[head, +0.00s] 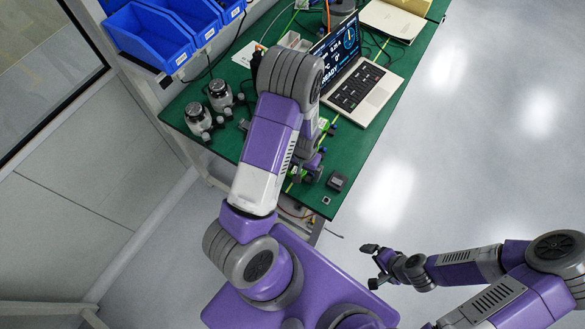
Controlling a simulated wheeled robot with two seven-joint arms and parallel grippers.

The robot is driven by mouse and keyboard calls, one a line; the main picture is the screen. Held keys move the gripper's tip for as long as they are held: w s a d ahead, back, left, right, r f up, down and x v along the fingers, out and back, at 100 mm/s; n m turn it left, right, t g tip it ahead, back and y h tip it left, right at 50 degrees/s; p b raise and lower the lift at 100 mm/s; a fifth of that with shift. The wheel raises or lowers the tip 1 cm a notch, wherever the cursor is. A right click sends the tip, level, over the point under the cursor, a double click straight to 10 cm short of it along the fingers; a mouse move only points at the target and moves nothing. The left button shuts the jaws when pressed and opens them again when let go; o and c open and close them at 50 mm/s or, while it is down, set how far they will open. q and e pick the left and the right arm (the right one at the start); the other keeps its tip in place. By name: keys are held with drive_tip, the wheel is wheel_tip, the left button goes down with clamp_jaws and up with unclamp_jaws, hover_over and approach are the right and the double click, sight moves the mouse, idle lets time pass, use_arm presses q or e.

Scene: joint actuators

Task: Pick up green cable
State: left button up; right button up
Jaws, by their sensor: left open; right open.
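A thin green cable (287,23) runs along the back of the green workbench, near its left edge. Its lower end is hard to follow among other wires. My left arm reaches over the bench, and its gripper (311,168) is low near the bench's front part, partly hidden by the arm. It is open and well apart from this cable. Small green bits show beside it, too small to identify. My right gripper (370,265) is open and empty over the floor, right of the bench.
An open laptop (358,88) stands right of my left arm. Blue bins (150,35) stand at the back left. Two metal actuators (219,95) lie on the bench's left side. A small dark box (337,181) sits near the front edge. The floor at right is clear.

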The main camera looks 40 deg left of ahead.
use_arm(q)
drive_tip(key=shift+c, duration=0.5)
drive_tip(key=c, duration=0.9)
